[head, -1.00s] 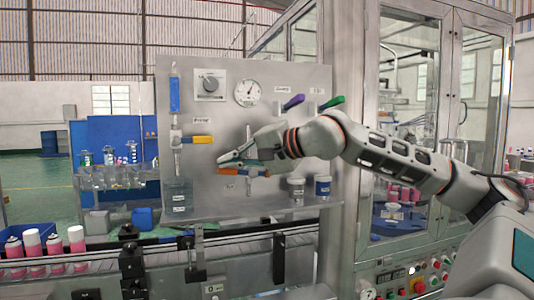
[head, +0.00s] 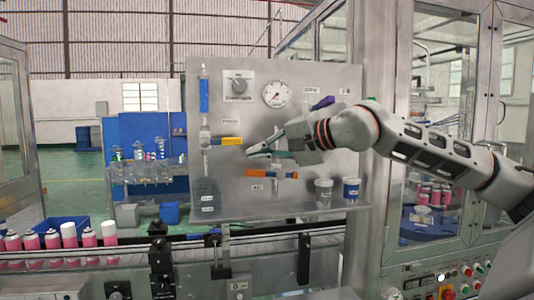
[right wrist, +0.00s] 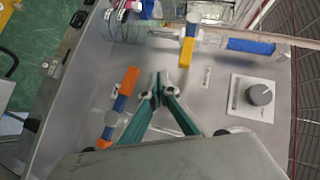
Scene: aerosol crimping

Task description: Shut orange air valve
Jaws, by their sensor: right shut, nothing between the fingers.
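The orange air valve handle (head: 258,174) lies about level on the grey panel, pointing left from a blue middle piece, with an "AIR"-like label below it. It also shows in the right wrist view (right wrist: 130,80), with the blue piece beside it. My right gripper (head: 250,152) is shut and empty, just above the orange handle in the head view. In the right wrist view its tips (right wrist: 157,82) meet beside the handle, with a gap in the picture. Whether they touch the panel cannot be told. My left gripper is not in view.
A yellow handle (head: 230,141) sits just above and left of my right gripper. A purple handle (head: 322,103), a gauge (head: 276,94) and a dial (head: 239,86) are higher on the panel. Two cups (head: 351,190) stand on the ledge. A conveyor with pink cans runs below.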

